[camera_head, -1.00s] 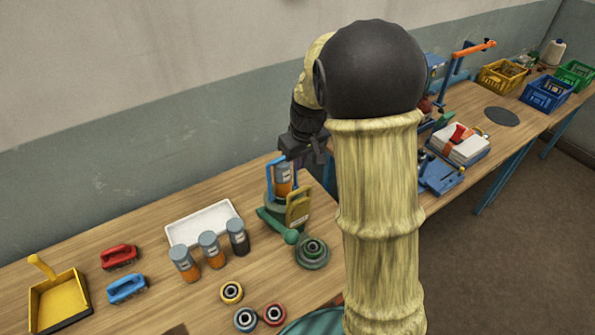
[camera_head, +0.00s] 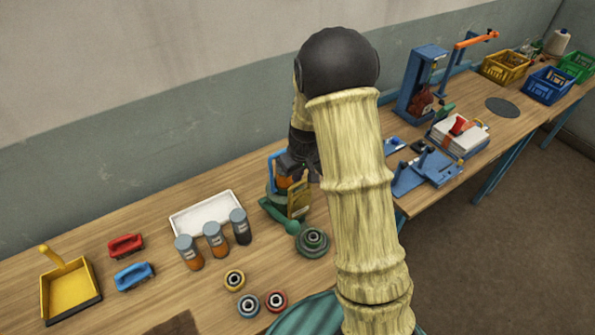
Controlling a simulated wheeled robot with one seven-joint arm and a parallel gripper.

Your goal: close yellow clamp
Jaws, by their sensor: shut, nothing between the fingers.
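The yellow clamp (camera_head: 300,203) appears to be the upright yellow piece on a green-based fixture (camera_head: 275,209) on the bench. The fixture has a blue frame (camera_head: 273,156) and holds a jar with orange contents (camera_head: 283,183), mostly hidden by my gripper. My gripper (camera_head: 293,173) is shut and empty. It is at the top of the fixture, just above and behind the yellow clamp in the picture. I cannot tell whether it touches the clamp or the jar. My arm hides the area to the right.
Several jars (camera_head: 215,240) stand by a white tray (camera_head: 206,214) to the left. Round coloured pieces (camera_head: 276,301) and a dark green round piece (camera_head: 313,242) lie in front. Brushes (camera_head: 134,276) and a yellow dustpan (camera_head: 69,292) are far left. A blue press (camera_head: 424,85) stands right.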

